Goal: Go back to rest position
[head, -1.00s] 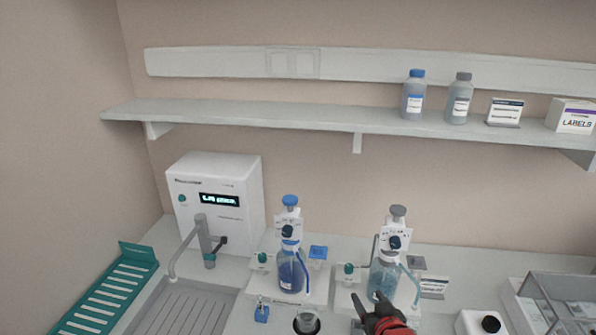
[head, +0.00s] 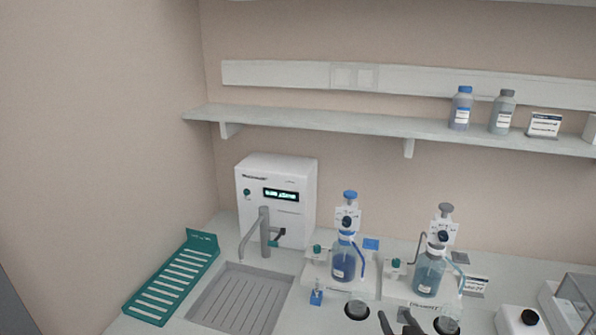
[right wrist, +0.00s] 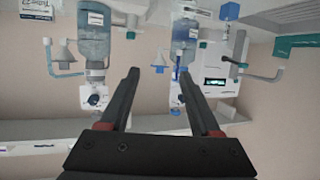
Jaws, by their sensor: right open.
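My right gripper (head: 397,322) is at the bottom edge of the head view, in front of the grey-capped dispenser bottle (head: 428,272). In the right wrist view its two dark fingers (right wrist: 158,95) stand wide apart with nothing between them. The bottles appear upside down there, beyond the fingers. The blue-capped dispenser bottle (head: 343,262) stands to the left on the bench. My left gripper is in neither view.
A white machine with a display (head: 276,203) stands at the back, beside a tap (head: 263,228) and a sink tray (head: 232,300). A green rack (head: 172,284) lies at left. A wall shelf (head: 300,122) holds bottles. A clear box (head: 577,295) is at right.

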